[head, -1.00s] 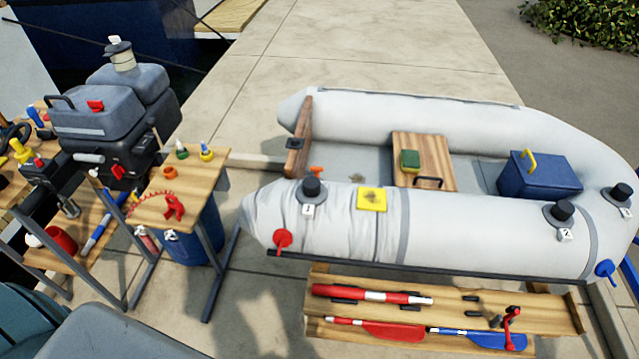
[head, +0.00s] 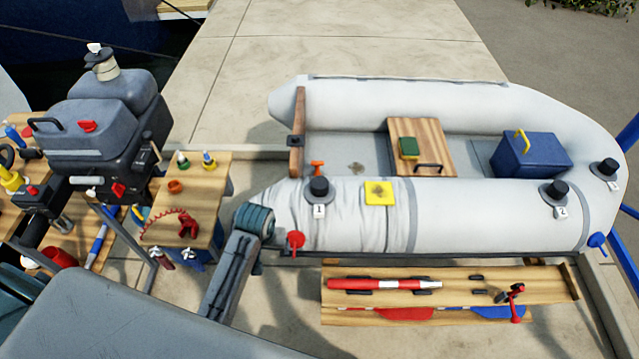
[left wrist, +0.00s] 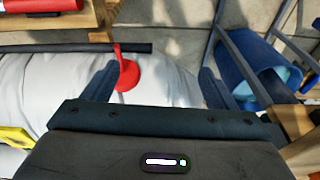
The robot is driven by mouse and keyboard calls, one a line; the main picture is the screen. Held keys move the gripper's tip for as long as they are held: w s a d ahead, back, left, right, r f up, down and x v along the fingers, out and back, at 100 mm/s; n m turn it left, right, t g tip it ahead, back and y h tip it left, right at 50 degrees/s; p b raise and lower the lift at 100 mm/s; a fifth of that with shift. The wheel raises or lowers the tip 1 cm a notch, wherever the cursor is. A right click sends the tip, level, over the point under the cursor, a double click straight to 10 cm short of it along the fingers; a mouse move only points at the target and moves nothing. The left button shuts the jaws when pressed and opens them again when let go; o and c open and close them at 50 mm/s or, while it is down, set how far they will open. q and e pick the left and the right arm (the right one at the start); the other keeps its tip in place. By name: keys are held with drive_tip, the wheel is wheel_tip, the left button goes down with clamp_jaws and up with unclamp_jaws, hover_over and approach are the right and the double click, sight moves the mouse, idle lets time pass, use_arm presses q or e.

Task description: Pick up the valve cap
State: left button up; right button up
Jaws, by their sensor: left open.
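A round red valve cap (head: 295,239) hangs on the near side of the grey inflatable dinghy (head: 470,215), below the black valve labelled 1 (head: 319,190). A blue cap (head: 597,240) hangs at the dinghy's right end. My left arm reaches up to the dinghy's left tip in the head view, where its gripper fingers cannot be made out. In the left wrist view, my left gripper (left wrist: 156,72) is open and empty. The red cap (left wrist: 128,74) shows between its fingers, nearer the left one, against the pale tube. My right gripper is not in view.
A wooden rack (head: 450,284) with a red flare-like tube (head: 385,284) and paddles stands below the dinghy. A small wooden table (head: 205,232) with a red coiled-cord item (head: 188,226) and an outboard motor (head: 105,130) are at left. A blue bucket (left wrist: 243,70) shows in the wrist view.

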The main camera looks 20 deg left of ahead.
use_arm(q)
drive_tip(key=w+d+r+n, duration=0.25)
drive_tip(key=w+r, duration=0.25)
drive_tip(key=w, duration=0.7)
drive_tip(key=n+g, duration=0.1)
drive_tip(key=g, duration=0.1)
approach(319, 182)
drive_tip(key=shift+s+a+h+p, duration=0.3)
drive_tip(key=shift+a+h, duration=0.1)
drive_tip(key=shift+a, duration=0.2)
drive_tip(key=shift+w, duration=0.1)
wheel_tip(319, 182, down, 5)
drive_tip(key=shift+f+p, duration=0.1)
drive_tip(key=shift+p, duration=0.35)
drive_tip(key=f, duration=0.1)
drive_tip(key=f+p, duration=0.1)
drive_tip(key=f, duration=0.2)
drive_tip(key=shift+w+d+f, duration=0.15)
drive_tip(key=shift+d+f, duration=0.25)
drive_tip(key=shift+f, duration=0.15)
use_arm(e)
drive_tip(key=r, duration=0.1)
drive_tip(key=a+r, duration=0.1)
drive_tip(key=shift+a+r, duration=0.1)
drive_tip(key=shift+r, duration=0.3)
use_arm(q)
drive_tip(key=c, duration=1)
drive_tip(key=shift+c, duration=0.3)
